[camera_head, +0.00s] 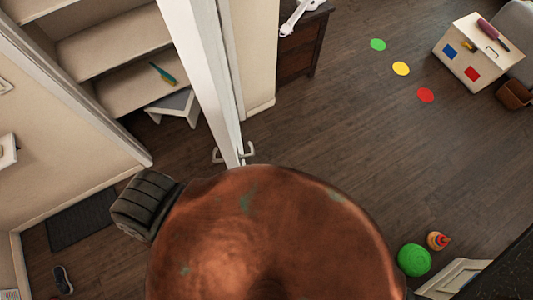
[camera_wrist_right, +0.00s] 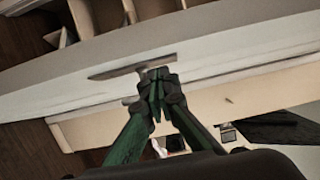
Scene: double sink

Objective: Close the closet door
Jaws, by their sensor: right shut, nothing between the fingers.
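The white closet door (camera_head: 206,70) stands open in the head view, seen nearly edge-on, with handles (camera_head: 245,151) near its lower end in the picture. The closet (camera_head: 105,45) with its pale shelves is open to the left of the door. In the right wrist view my right gripper (camera_wrist_right: 157,82) has dark green fingers that are shut and empty. Its tips overlap the pale door panel (camera_wrist_right: 60,95) beside a long handle (camera_wrist_right: 130,68); I cannot tell whether they touch. My left gripper is not in view.
A small grey-topped stool (camera_head: 178,106) stands by the closet. A toy box (camera_head: 470,55), coloured floor discs (camera_head: 401,69), a green round thing (camera_head: 413,259) and a stacking toy (camera_head: 437,240) are on the right. The wooden floor (camera_head: 330,125) right of the door is mostly clear.

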